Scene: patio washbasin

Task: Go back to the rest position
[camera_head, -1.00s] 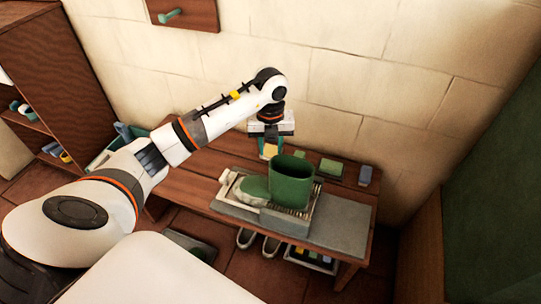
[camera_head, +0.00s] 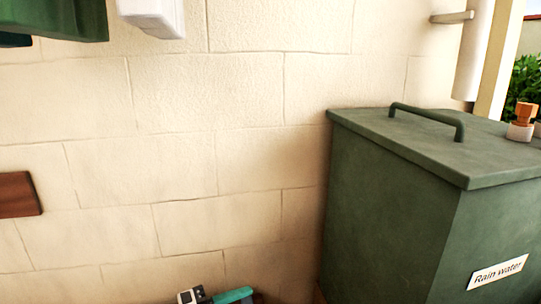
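At the bottom edge of the head view, a dark and white part with a teal strip (camera_head: 232,296) shows in front of the wall. Its colours match my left gripper, but it is cut off by the frame. I cannot tell whether it is open or shut, or whether it holds anything. My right gripper is not in view. The bench and the green boot are out of view.
A green tank (camera_head: 390,220) labelled "Rain water" stands at the right, with a handle (camera_head: 428,120) on its lid. The pale block wall (camera_head: 170,160) fills the middle. A brown board (camera_head: 18,193) is at the left edge, with green (camera_head: 60,18) and white (camera_head: 152,15) objects above.

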